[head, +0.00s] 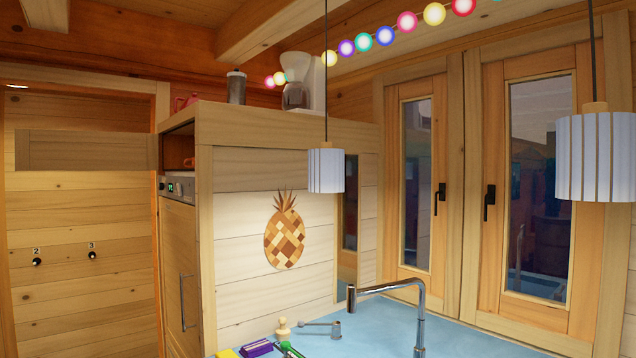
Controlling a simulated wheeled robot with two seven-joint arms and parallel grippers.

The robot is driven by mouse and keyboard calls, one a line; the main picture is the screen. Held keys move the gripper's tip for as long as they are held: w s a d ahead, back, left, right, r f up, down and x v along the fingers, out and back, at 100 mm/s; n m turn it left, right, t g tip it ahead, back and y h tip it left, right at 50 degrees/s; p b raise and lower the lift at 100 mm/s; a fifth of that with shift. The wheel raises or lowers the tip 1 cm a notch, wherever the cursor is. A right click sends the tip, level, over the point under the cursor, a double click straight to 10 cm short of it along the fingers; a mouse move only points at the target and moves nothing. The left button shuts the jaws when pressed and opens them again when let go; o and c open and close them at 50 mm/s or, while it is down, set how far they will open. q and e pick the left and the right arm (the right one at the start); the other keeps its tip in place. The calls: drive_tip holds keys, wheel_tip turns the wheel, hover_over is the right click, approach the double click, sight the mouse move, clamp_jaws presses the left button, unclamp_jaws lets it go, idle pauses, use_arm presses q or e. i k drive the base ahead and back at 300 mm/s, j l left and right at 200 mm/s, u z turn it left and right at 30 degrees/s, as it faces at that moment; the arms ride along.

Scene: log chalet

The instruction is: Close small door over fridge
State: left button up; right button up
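The small wooden door (82,150) stands open over the fridge cabinet. It sticks out to the left from the cabinet's upper left side, seen nearly flat on. The small compartment (179,149) behind it shows as a dark opening with a reddish item inside. Below it are a control panel with a lit display (178,186) and the tall wooden fridge door (179,275) with a vertical metal handle, which looks shut. Neither of my grippers is in the head view.
A blue counter (385,325) with a tall metal faucet (419,310) fills the lower right. Two pendant lamps hang above it, one lamp (326,170) near the middle. A coffee maker (301,85) and a canister stand on the cabinet top. Wall hooks (37,262) are at left.

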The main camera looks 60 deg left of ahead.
sight(36, 149)
drive_tip(key=u, duration=2.95)
drive_tip(key=i+j+u, duration=0.3)
drive_tip(key=i, duration=0.3)
drive_tip(key=i+l+u, duration=0.1)
drive_tip(key=i+u, duration=0.2)
drive_tip(key=i, duration=2)
drive_tip(key=i+z, duration=0.1)
drive_tip(key=i, duration=1.55)
drive_tip(key=i+j, duration=0.2)
drive_tip(key=i, duration=1.45)
drive_tip(key=z, duration=0.4)
drive_tip(key=i+z, duration=0.15)
drive_tip(key=z, duration=0.25)
drive_tip(key=j+z, duration=0.1)
drive_tip(key=z, duration=0.3)
drive_tip(key=i+z, duration=0.1)
drive_tip(key=z, duration=2.1)
drive_tip(key=k, duration=0.05)
